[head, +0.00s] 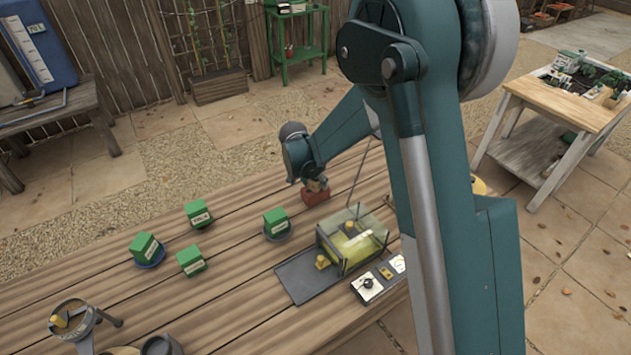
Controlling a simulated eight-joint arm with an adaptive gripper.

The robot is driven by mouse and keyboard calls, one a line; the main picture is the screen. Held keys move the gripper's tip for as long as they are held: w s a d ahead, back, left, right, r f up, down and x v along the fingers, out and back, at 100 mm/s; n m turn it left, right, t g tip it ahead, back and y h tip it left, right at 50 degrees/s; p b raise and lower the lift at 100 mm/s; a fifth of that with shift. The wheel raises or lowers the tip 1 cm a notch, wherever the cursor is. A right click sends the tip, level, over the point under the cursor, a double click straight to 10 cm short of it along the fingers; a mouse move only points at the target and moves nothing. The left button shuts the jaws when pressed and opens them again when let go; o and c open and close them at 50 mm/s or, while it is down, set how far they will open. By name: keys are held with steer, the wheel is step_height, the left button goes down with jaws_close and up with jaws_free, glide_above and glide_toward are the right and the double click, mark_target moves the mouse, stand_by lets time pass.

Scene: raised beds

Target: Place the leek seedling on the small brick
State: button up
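Several green cube-shaped blocks with white labels stand on the wooden table (240,300); the labels are too small to read surely, so I cannot tell which is the leek seedling. One green block (144,246) sits on a blue saucer, and another (276,222) on a grey saucer. Two more green blocks, the upper (198,213) and the lower (190,261), stand directly on the planks. A small red brick (315,196) lies near the table's far side. My gripper (314,184) points down right at the brick; its fingers are small and partly hidden, so their opening is unclear.
A clear box (352,240) with yellow-green contents stands beside a dark plate (305,277), right of the blocks. A switch panel (378,279) lies in front of it. A metal pot (72,320) stands at front left. Bare planks surround the blocks.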

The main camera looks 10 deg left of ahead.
steer(key=shift+r, duration=0.15)
steer(key=v, duration=1.2)
steer(key=shift+p, duration=0.45)
stand_by(0.4)
